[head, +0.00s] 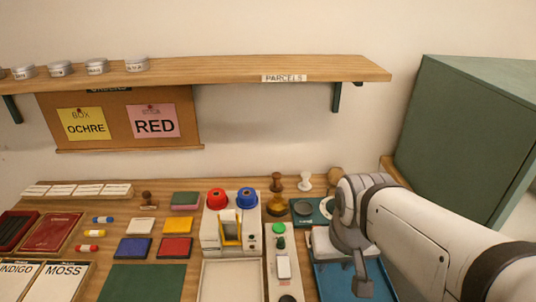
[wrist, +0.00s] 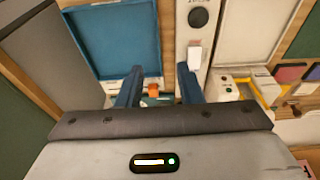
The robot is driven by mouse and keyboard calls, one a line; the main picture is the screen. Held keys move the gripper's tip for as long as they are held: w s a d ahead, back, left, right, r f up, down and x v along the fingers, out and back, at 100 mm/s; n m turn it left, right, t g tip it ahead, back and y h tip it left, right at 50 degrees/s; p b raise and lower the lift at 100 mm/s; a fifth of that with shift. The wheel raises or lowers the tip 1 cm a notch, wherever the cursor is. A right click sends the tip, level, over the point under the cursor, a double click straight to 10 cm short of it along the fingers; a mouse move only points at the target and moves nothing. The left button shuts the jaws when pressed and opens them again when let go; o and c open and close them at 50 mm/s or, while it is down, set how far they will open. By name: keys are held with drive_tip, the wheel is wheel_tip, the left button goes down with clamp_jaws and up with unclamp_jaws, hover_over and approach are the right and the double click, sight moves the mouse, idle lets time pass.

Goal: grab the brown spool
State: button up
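Several small turned pieces stand at the back of the table in the head view. A dark brown one (head: 277,205) has a wide base, another brown one (head: 277,182) is behind it, and a tan one (head: 335,175) is to the right. I cannot tell for sure which is the brown spool. My gripper (head: 361,280) points down over the blue tray (head: 322,287), apart from these pieces. In the wrist view my gripper (wrist: 158,86) has its two fingers apart, with nothing held. A small orange-brown thing (wrist: 153,90) shows between them, beyond the tips; its full shape is hidden.
The blue tray (wrist: 115,40) and a switch strip (wrist: 196,80) also show in the wrist view. A white dispenser (head: 230,238) with red and blue tops stands left of the strip. A green cabinet (head: 455,130) is at right. A wooden shelf (head: 230,70) overhangs the back.

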drive_tip(key=shift+o, duration=1.4)
drive_tip(key=shift+w+r, duration=0.1)
drive_tip(key=shift+w, duration=0.3)
drive_tip(key=o, duration=0.3)
drive_tip(key=w, duration=0.3)
drive_tip(key=w+r, duration=0.1)
drive_tip(key=w, duration=0.2)
drive_tip(key=w+b, duration=0.1)
drive_tip(key=w, duration=0.2)
drive_tip(key=shift+a+r, duration=0.15)
drive_tip(key=shift+a, duration=0.15)
drive_tip(key=n+t+b, duration=0.2)
drive_tip(key=b, duration=0.1)
approach(277, 175)
drive_tip(key=shift+y, duration=0.3)
drive_tip(key=x, duration=0.2)
drive_tip(key=d+x, duration=0.1)
drive_tip(key=x, duration=0.2)
drive_tip(key=shift+s, duration=0.1)
drive_tip(key=shift+a+x, duration=0.15)
drive_tip(key=shift+x, duration=1.85)
drive_tip(key=shift+a+x, duration=0.1)
drive_tip(key=shift+x, duration=1.9)
